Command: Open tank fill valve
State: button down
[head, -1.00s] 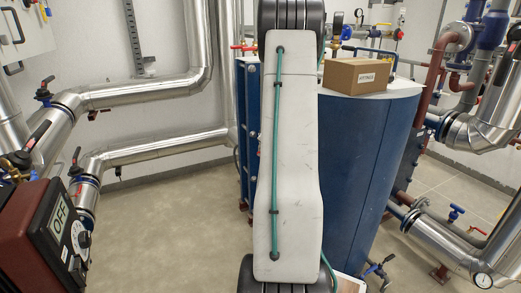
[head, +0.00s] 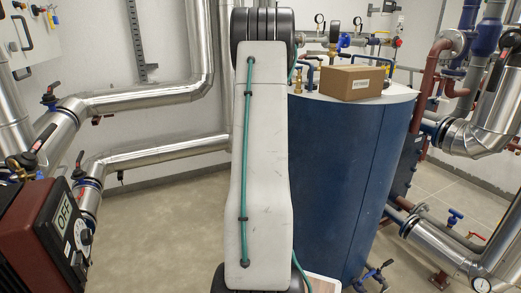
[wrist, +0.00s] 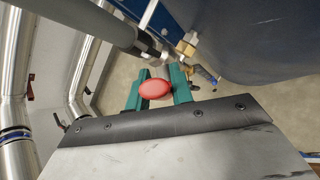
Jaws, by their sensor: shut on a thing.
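In the wrist view, the green fingers of my gripper (wrist: 160,85) are shut on a red oval handle (wrist: 154,89), which sits between them. I take it to be the handle of the tank fill valve; the valve body behind it is mostly hidden by the fingers. The blue tank (head: 340,165) stands behind and right of my arm in the head view, and its dark side fills the upper right of the wrist view (wrist: 250,45). In the head view my gripper and the red handle are hidden by my arm.
A brass fitting (wrist: 187,46) and a grey pipe (wrist: 85,22) are close to my fingers. A cardboard box (head: 352,82) rests on the tank top. Silver pipes (head: 150,97) run along the left wall.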

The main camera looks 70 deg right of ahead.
jog(key=shift+a+f, duration=0.1)
jog(key=shift+f, duration=0.05)
jog(key=c, duration=1.2)
grip_release()
jog(key=v, duration=0.7)
jog(key=shift+a+r, duration=0.2)
jog(key=shift+r, duration=0.1)
